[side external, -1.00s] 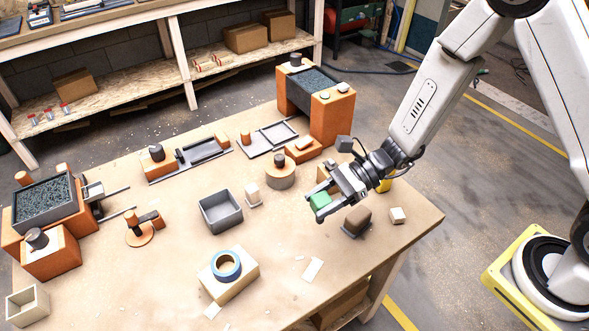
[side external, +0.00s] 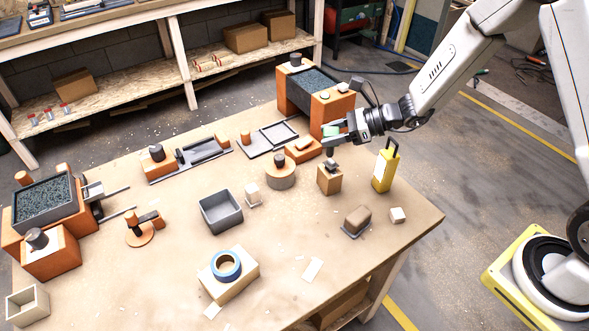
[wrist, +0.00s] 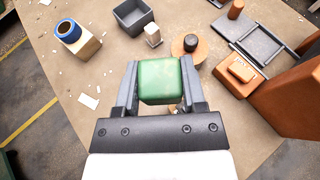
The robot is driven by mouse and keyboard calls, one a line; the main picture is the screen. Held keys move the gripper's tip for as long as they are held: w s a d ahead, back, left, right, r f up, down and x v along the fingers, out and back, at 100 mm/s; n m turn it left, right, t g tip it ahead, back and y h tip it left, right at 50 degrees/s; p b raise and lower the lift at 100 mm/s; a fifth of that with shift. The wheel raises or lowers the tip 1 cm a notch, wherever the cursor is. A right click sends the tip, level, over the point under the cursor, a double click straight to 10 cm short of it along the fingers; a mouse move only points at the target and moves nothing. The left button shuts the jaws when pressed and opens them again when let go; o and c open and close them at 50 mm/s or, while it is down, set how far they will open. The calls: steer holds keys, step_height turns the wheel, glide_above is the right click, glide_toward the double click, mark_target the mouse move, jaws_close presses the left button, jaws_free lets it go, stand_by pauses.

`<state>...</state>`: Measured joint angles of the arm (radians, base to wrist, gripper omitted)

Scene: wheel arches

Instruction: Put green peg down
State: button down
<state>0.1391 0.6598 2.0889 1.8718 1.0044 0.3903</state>
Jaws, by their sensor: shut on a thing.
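The green peg (side external: 331,130) is a blocky green piece held between the fingers of my gripper (side external: 330,138). In the wrist view the green peg (wrist: 160,82) sits squarely between the two grey fingers of my gripper (wrist: 159,85), which is shut on it. In the side view the peg is partly hidden by the gripper. The gripper is raised above the table, in front of the tall orange stand at the back right. A tan block with a dark knob (side external: 329,180) stands below it; I cannot tell the exact gap.
An orange stand with a dark gravelly tray (side external: 317,103) rises at the back right. A yellow object with a handle (side external: 385,168) stands to the right. A round orange piece (side external: 280,177), a grey bin (side external: 221,211) and a blue ring (side external: 226,265) lie leftward.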

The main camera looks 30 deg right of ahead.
steer(key=w+d+m+t+h, duration=0.2)
steer(key=w+d+m+h, duration=0.15)
steer(key=d, duration=0.65)
steer(key=w+d+m+t+h, duration=0.2)
steer(key=w+d+m+t, duration=0.15)
steer(key=d, duration=0.55)
steer(key=shift+g, duration=0.45)
steer(key=shift+w+a+f, duration=0.1)
steer(key=shift+w+f, duration=0.05)
steer(key=shift+f, duration=0.65)
steer(key=shift+w+a+f, duration=0.1)
steer(key=shift+f, duration=0.65)
steer(key=shift+w+a+f, duration=0.1)
steer(key=shift+w+f, duration=0.05)
steer(key=shift+f, duration=0.65)
steer(key=shift+f, duration=0.1)
steer(key=shift+f, duration=2.75)
steer(key=shift+f, duration=0.1)
steer(key=shift+f+n, duration=0.3)
steer(key=shift+f, duration=1.7)
steer(key=shift+f, duration=0.15)
